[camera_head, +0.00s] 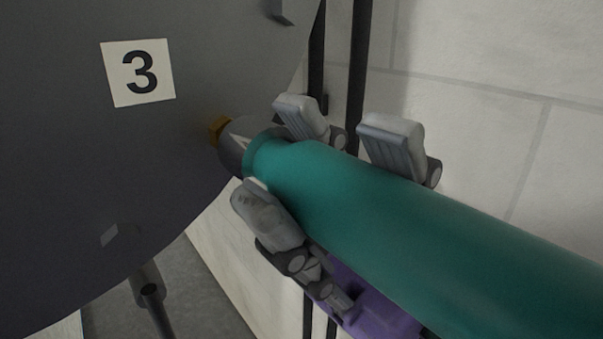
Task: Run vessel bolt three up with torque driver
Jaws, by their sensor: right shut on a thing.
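The vessel (70,190) is a large dark grey round face filling the left of the head view. A white label with a black 3 (139,72) is on it. A brass-coloured bolt (219,127) sits near the vessel's edge, below and right of the label. The torque driver (420,235) is a teal cylinder with a dark grey nose, slanting in from the lower right. Its nose meets or overlaps the bolt in the picture; whether it is seated on the head is hidden. My right gripper (290,165) is shut on the driver, with grey fingers on both sides near its front.
A grey block (285,10) shows at the vessel's upper edge, and another grey block with a rod (150,290) at the lower edge. Dark vertical posts (360,50) stand behind. A pale tiled wall (490,100) fills the right background.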

